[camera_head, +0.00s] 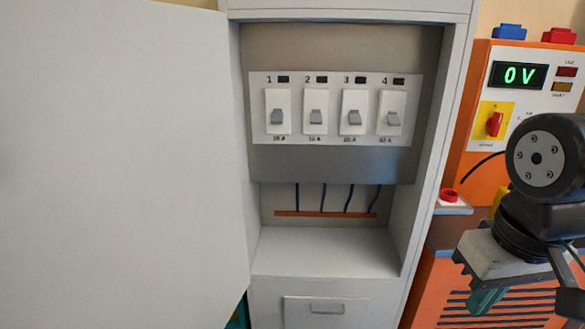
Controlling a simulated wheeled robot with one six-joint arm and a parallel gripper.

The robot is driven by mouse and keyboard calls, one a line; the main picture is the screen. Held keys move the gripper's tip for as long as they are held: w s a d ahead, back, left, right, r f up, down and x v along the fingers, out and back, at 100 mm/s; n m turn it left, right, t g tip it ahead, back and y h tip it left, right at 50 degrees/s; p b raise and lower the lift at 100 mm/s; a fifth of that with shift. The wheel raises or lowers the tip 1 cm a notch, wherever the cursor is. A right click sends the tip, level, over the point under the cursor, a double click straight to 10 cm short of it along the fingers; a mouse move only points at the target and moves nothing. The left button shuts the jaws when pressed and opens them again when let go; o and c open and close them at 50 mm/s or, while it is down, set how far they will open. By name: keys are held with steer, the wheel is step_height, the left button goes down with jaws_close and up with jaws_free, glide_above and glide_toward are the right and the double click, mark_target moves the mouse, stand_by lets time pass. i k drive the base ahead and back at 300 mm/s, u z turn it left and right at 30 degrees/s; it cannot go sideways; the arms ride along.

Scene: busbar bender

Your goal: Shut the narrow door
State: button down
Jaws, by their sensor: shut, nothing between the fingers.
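A pale grey door (120,150) stands open and fills the left of the head view. It is attached at the left side of the tall, narrow grey cabinet (458,60), and its outer edges run out of the picture. The cabinet's inside is exposed. My gripper (487,298) is at the lower right, in front of the orange machine, pointing down. It is shut and empty, to the right of the cabinet and well apart from the door. Its fingertips are partly hidden.
Inside the cabinet is a panel with several breaker switches (316,112) above a bare shelf (325,252). A drawer-like front (326,311) is below. The orange machine (481,90) stands close at the right, with a red button (449,195) beside the cabinet.

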mark_target(122, 207)
steer(key=u, duration=0.1)
steer(key=k, duration=0.45)
steer(key=z, duration=0.75)
steer(key=i, duration=0.8)
steer(key=u, duration=2.3)
